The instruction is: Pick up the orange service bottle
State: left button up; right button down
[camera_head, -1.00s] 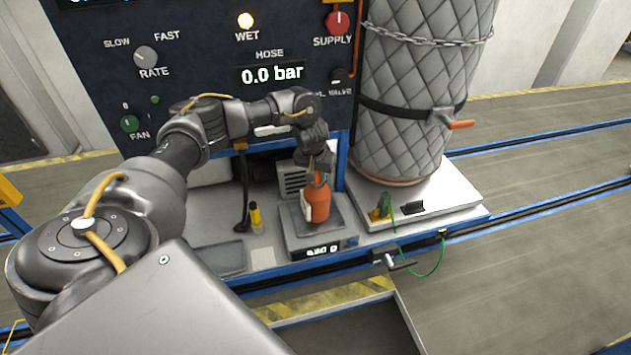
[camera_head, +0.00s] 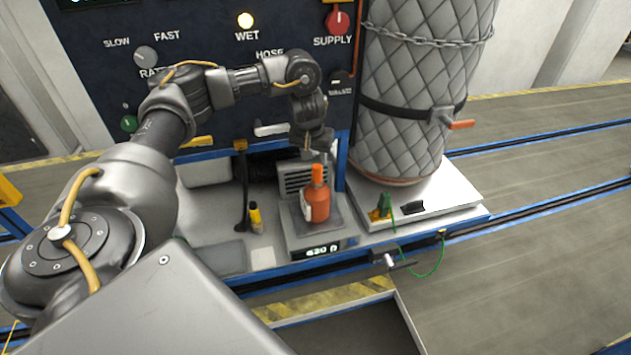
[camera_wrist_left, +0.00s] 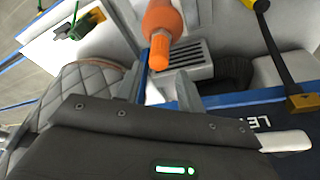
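The orange service bottle (camera_head: 318,205) stands upright on a small scale (camera_head: 294,236) on the station's deck. It has a narrow orange neck and a pale label on its left side. My left gripper (camera_head: 312,158) is above and just behind the bottle's top, apart from it and empty. In the left wrist view the bottle (camera_wrist_left: 160,18) shows at the top, with its nozzle pointing toward the camera. My right gripper is out of view.
The dark control panel (camera_head: 100,60) stands close behind my left arm. A quilted tank (camera_head: 405,95) stands right of the scale. A yellow-capped item (camera_head: 255,215) and a black upright (camera_head: 243,190) stand left of the scale. A green cable (camera_head: 405,255) hangs in front.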

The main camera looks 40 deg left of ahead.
pick_arm(q)
jog(key=shift+s+r, duration=0.2)
jog(key=shift+r, duration=0.5)
